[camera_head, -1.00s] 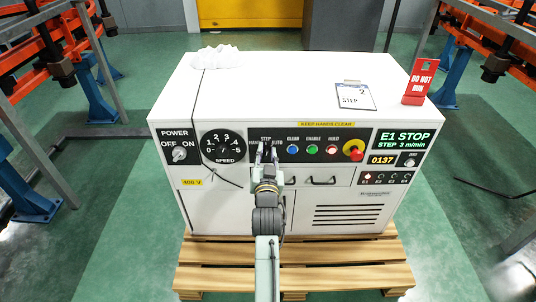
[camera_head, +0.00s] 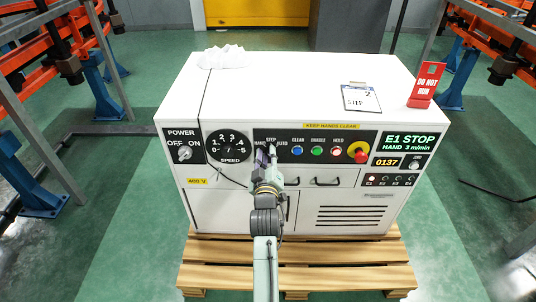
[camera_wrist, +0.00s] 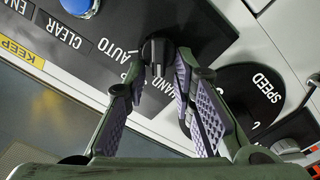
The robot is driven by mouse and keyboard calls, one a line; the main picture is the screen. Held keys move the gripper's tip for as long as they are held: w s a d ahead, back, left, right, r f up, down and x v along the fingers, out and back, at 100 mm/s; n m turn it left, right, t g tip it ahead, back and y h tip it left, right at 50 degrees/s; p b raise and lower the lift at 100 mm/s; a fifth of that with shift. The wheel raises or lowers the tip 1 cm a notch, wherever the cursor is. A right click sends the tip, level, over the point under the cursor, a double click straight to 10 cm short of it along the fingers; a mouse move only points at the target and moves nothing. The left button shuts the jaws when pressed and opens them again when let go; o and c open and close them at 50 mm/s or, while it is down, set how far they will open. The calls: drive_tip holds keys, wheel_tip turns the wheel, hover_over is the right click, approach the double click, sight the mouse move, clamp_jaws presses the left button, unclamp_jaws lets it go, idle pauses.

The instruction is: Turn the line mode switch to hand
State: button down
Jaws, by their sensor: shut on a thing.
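The line mode switch (camera_wrist: 156,52) is a small black knob on the black control strip, with HAND, STEP and AUTO printed around it. In the wrist view it sits between my fingertips, next to the AUTO and HAND lettering. My gripper (camera_wrist: 160,66) is shut on it, its grey textured pads to either side and tilted. In the head view my gripper (camera_head: 266,155) reaches the switch from the front and hides most of it. The green display (camera_head: 404,141) reads E1 STOP, HAND 3 m/min.
The SPEED dial (camera_head: 229,146) and POWER switch (camera_head: 184,152) are left of the mode switch. The blue CLEAR button (camera_head: 297,151), green ENABLE, red HOLD and the emergency stop (camera_head: 358,151) are right.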

drive_tip(key=shift+d+n, duration=0.1)
drive_tip(key=shift+n, duration=0.4)
idle(0.3)
drive_tip(key=c, duration=1.6)
unclamp_jaws()
drive_tip(key=shift+o, duration=1.4)
drive_tip(key=s, duration=0.7)
drive_tip(key=shift+s, duration=0.3)
